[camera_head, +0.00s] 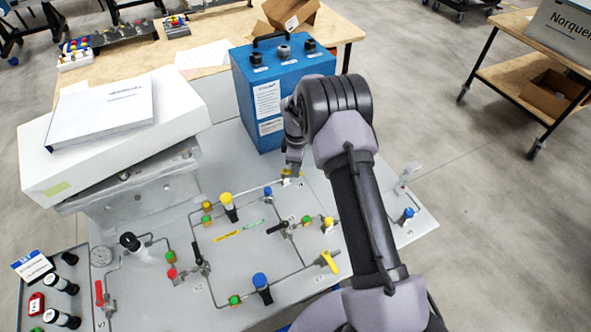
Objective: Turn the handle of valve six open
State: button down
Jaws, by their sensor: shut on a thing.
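A light grey panel (150,215) carries thin metal pipes and several valves with coloured handles. My arm reaches over its right side, and my gripper (291,172) is down at the far edge of the pipework, in front of the blue box. The gripper is shut on a small valve handle there. The handle is mostly hidden by the fingers, and a little yellow shows beside them. The number labels are too small to read, so I cannot confirm which valve is six or how far its handle is turned.
A blue box (265,100) stands close behind my gripper. A blue-handled valve (268,193) is just left of it, and a yellow lever (328,261) is nearer. A white box (110,140) with a binder (102,110) fills the left. My arm covers part of the panel.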

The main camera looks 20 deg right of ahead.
jog(key=n, duration=0.1)
jog(key=w+n, duration=0.1)
jog(key=n, duration=0.1)
jog(key=shift+w+d+n, duration=0.15)
jog(key=shift+n, duration=0.15)
jog(key=shift+w+n, duration=0.3)
jog(key=shift+n, duration=0.6)
jog(key=shift+w+n, duration=0.3)
jog(key=shift+n, duration=0.6)
jog(key=shift+w, duration=0.1)
jog(key=c, duration=1.4)
grip_release()
notch_tip(320, 180, up, 18)
jog(key=p, duration=0.3)
jog(key=shift+f+p, duration=0.25)
jog(key=shift+p, duration=0.1)
